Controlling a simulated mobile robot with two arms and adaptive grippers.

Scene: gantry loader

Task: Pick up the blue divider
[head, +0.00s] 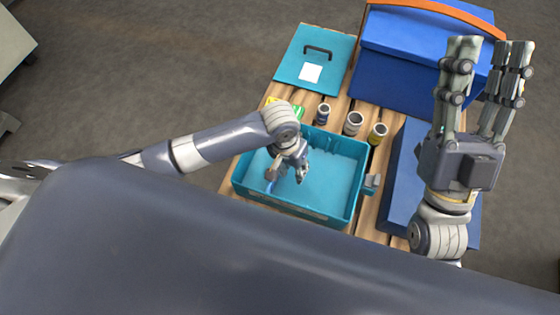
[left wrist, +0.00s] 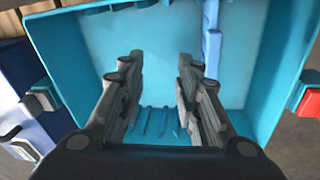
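A teal open box (head: 360,165) stands on a wooden slatted surface. The blue divider (left wrist: 212,45) shows in the left wrist view as a light blue strip at the box's far side, right of my fingers. In the head view a small blue piece of it (head: 269,188) shows beside my gripper, which hides much of that area. My left gripper (head: 286,176) reaches down into the box; in its wrist view the fingers (left wrist: 160,65) are apart with nothing between them. The divider is outside the fingers. My right gripper (head: 487,52) points up, fingers apart and empty.
A teal lid (head: 335,72) with a black handle lies behind the box. Small jars (head: 353,123) stand along its back edge. A large blue case (head: 398,84) with an orange handle is at the back right. A flat blue piece (head: 398,190) lies right of the box.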

